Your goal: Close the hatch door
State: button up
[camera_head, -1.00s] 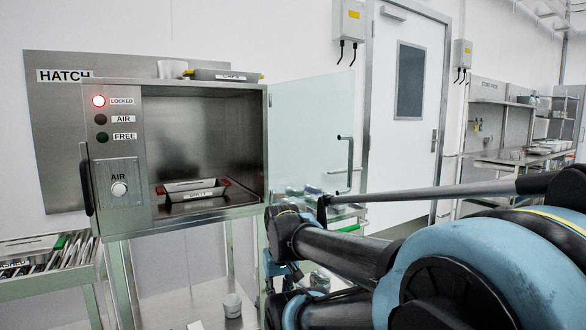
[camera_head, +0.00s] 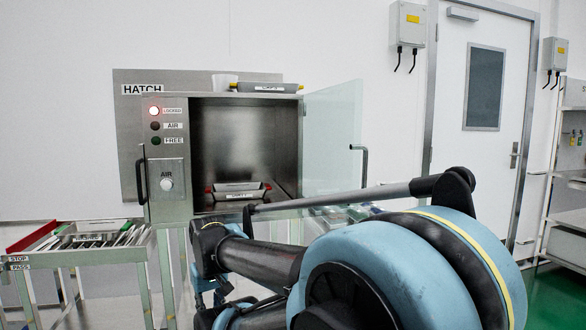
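The hatch (camera_head: 168,212) is a steel box on the wall with its front open. Its glass door (camera_head: 333,140) is swung out to the right, hinged at the right side of the opening. A dark bar handle (camera_head: 365,167) sits on the door's outer edge. A tray (camera_head: 238,190) with red ends and a label lies inside the hatch. The red lamp (camera_head: 154,111) beside "LOCKED" is lit. My blue and black arm fills the lower right, in front of the door's lower part. My gripper's fingers cannot be made out.
A white cup (camera_head: 222,82) and a dark tray (camera_head: 268,88) lie on top of the hatch. A white room door (camera_head: 482,150) is at the right. Green floor (camera_head: 556,295) shows at the lower right.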

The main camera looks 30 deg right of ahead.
aim_at(352, 146)
jog(key=u, duration=1.65)
jog(key=k, duration=2.5)
jog(key=z, duration=1.2)
jog(key=i, duration=1)
